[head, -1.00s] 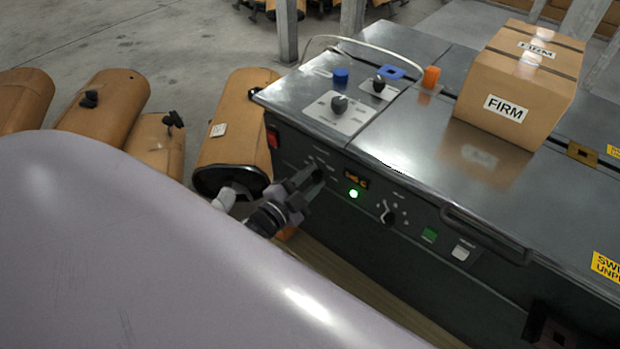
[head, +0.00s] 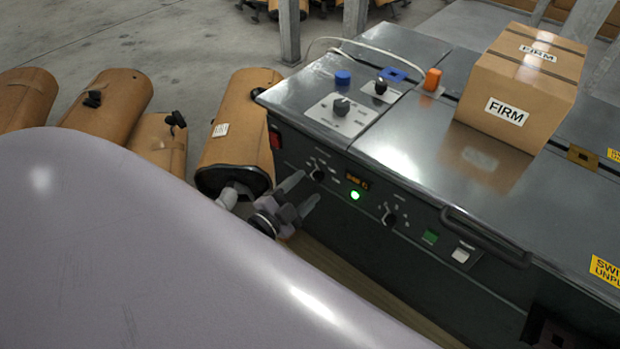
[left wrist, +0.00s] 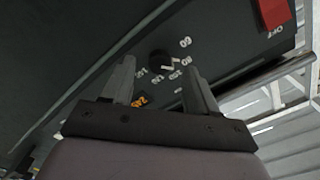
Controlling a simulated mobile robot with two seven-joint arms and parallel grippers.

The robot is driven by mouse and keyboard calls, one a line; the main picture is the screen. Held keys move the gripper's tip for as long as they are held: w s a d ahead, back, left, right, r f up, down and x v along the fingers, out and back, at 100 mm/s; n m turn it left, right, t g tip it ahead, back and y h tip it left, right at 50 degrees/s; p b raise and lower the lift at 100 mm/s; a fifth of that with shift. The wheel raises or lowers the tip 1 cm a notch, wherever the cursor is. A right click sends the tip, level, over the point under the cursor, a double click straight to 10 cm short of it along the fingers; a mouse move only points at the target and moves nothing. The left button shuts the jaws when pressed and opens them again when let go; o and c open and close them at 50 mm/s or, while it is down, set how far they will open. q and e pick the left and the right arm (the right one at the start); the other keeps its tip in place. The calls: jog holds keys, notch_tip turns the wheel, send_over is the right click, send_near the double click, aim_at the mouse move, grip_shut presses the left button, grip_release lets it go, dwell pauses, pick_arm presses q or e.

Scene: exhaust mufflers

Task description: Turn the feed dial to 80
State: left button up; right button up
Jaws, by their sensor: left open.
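The left front dial (head: 318,174), black with numbers around it, sits on the machine's dark front panel. It also shows in the left wrist view (left wrist: 161,62), where marks such as 60 and 80 can be made out. Its white pointer mark is too small to read surely. My left gripper (head: 302,190) is open and empty just in front of the panel, apart from the dial. In the left wrist view, the fingers (left wrist: 160,82) stand on either side of the dial, which lies beyond them. The label naming the dial is unreadable. My right gripper does not show.
An orange display (head: 357,182) and a lit green lamp (head: 355,195) are right of the dial. A second dial (head: 389,218) lies farther right. A red switch (head: 275,139) is at the left corner. A FIRM box (head: 520,85) stands on top. Mufflers (head: 236,130) lie left.

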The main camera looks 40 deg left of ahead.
pick_arm(q)
jog(key=shift+s+a, duration=0.2)
jog(key=shift+s, duration=1.65)
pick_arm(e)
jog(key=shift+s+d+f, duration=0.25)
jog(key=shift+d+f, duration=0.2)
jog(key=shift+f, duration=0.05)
